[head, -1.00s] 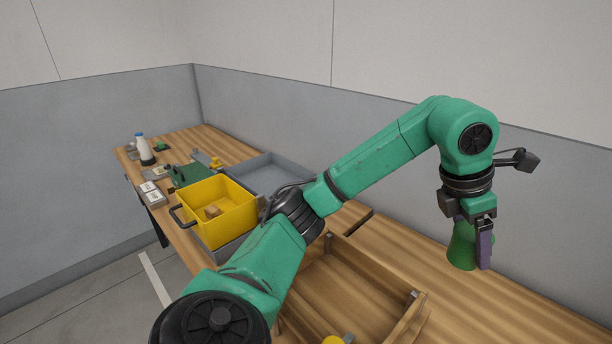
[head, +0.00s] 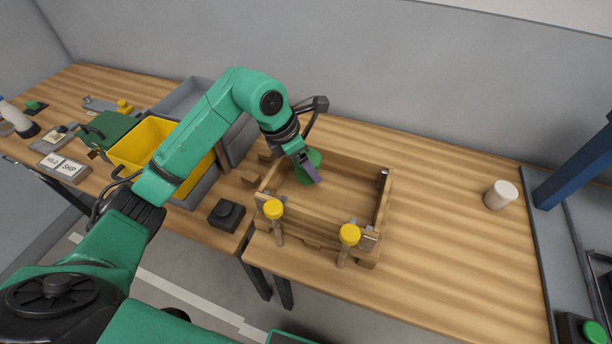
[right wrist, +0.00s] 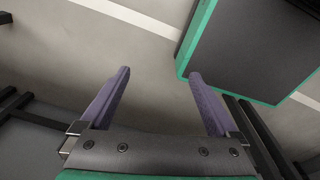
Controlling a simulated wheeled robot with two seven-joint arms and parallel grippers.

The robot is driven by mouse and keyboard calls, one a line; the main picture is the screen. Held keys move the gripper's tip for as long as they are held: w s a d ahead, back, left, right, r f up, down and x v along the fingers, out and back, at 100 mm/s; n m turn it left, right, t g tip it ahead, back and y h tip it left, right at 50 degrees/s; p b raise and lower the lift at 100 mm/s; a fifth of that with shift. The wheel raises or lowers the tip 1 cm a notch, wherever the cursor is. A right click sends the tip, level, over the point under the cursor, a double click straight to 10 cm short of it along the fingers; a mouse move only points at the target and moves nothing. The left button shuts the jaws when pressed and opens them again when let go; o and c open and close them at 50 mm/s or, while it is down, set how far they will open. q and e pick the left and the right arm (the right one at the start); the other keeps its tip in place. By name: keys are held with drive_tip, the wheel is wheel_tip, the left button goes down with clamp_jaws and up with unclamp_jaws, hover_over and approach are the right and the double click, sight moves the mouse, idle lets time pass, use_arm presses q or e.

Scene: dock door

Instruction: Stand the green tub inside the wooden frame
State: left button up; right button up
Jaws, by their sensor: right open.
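The green tub (head: 313,157) is in my left gripper (head: 308,172), at the far left part of the wooden frame (head: 382,205). One purple finger lies across the tub's near side; the other finger is hidden. The tub looks tilted in the head view, and its lower part is partly covered by the finger. I cannot tell whether it touches the table inside the frame. My right gripper (right wrist: 158,100) is open and empty, over the floor in the right wrist view.
Two yellow-knobbed clamps (head: 349,235) stand at the frame's front.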

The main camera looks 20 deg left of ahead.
sight(307, 180)
use_arm(q)
wheel_tip(307, 180, down, 6)
drive_tip(key=shift+d+r+p, duration=0.15)
drive_tip(key=shift+p, duration=0.2)
use_arm(e)
drive_tip(key=shift+a+r, duration=0.4)
drive_tip(key=shift+a, duration=0.3)
use_arm(q)
drive_tip(key=shift+f, duration=0.3)
drive_tip(key=o, duration=1.4)
drive_tip(key=shift+r, duration=0.1)
use_arm(e)
drive_tip(key=shift+d+f, duration=0.15)
drive_tip(key=shift+d, duration=0.1)
